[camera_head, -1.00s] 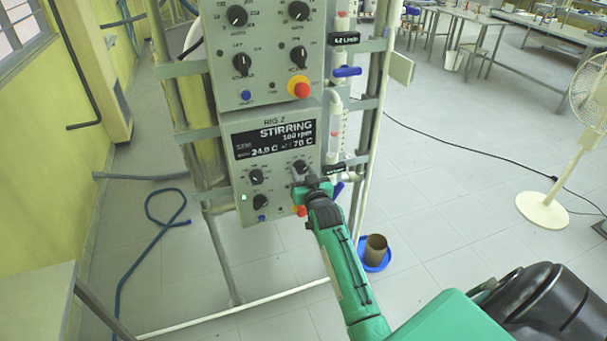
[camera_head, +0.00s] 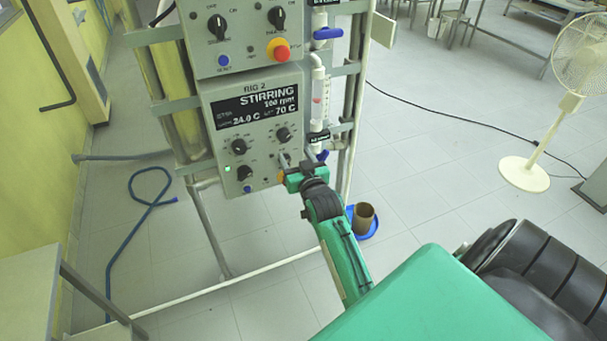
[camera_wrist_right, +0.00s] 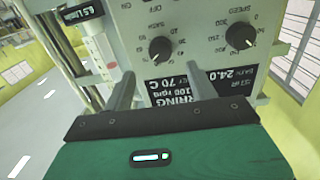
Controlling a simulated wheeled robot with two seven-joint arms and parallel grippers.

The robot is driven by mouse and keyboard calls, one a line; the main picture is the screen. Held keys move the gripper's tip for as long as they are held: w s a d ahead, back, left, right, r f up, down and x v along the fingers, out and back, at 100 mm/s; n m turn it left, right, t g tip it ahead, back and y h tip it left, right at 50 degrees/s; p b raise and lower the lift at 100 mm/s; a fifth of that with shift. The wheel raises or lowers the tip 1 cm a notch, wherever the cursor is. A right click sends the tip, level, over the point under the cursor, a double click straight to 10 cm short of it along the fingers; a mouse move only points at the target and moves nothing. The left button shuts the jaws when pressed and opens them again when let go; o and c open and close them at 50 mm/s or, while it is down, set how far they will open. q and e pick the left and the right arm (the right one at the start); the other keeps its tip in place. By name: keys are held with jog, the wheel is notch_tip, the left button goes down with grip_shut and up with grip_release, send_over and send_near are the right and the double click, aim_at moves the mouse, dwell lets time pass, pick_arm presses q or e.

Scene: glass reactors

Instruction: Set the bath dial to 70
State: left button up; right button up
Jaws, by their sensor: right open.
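The RIG 2 control box (camera_head: 210,110) has a dark display (camera_head: 256,104) reading STIRRING, 100 rpm, 24.0 C and a second value of 70 C. My right gripper (camera_head: 297,158) is open and empty, just off the panel, below and right of that dial. In the wrist view its fingers (camera_wrist_right: 162,88) frame the dial without touching it. My left gripper is out of view.
The upper left knob (camera_head: 238,146), a lower knob (camera_head: 244,172) and a blue button (camera_head: 247,189) are nearby. A glass tube (camera_head: 318,100) with a blue valve handle (camera_head: 328,33) stands right of the box. A blue tray (camera_head: 364,229) sits on the floor.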

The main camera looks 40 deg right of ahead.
jog(key=b+v, duration=0.1)
jog(key=v, duration=0.5)
dwell(0.4)
